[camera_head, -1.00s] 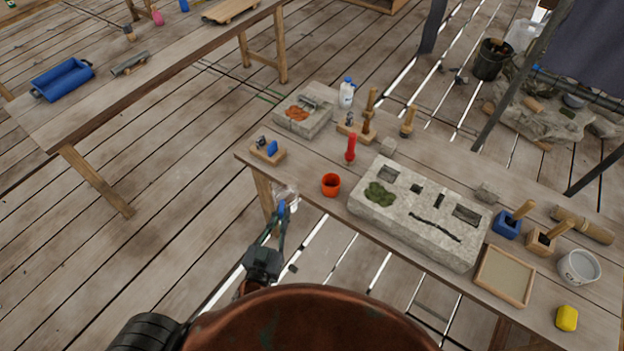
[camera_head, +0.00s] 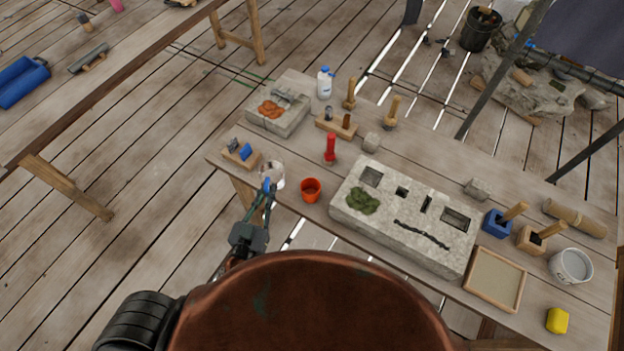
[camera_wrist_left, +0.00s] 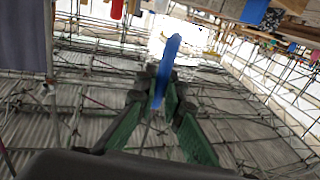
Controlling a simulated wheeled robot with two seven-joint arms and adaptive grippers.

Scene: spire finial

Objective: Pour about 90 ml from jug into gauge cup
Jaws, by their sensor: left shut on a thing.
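The jug (camera_head: 274,172) is clear with a blue handle. My left gripper (camera_head: 266,188) is shut on the handle, at the table's left front edge. In the left wrist view the blue handle (camera_wrist_left: 168,62) is between the fingers (camera_wrist_left: 162,92), and the clear body beyond is washed out by glare. The jug's fill level cannot be read. An orange-red cup (camera_head: 311,190), which looks like the gauge cup, stands upright on the table just right of the jug, apart from it. Its contents are too small to tell. My right gripper is not in view.
A wooden block with a blue piece (camera_head: 241,154) lies left of the jug. A red bottle-like object (camera_head: 330,149) stands behind the cup. A large stone slab (camera_head: 400,225) lies to the right. A stone block with orange material (camera_head: 279,112) and a white bottle (camera_head: 325,83) are farther back.

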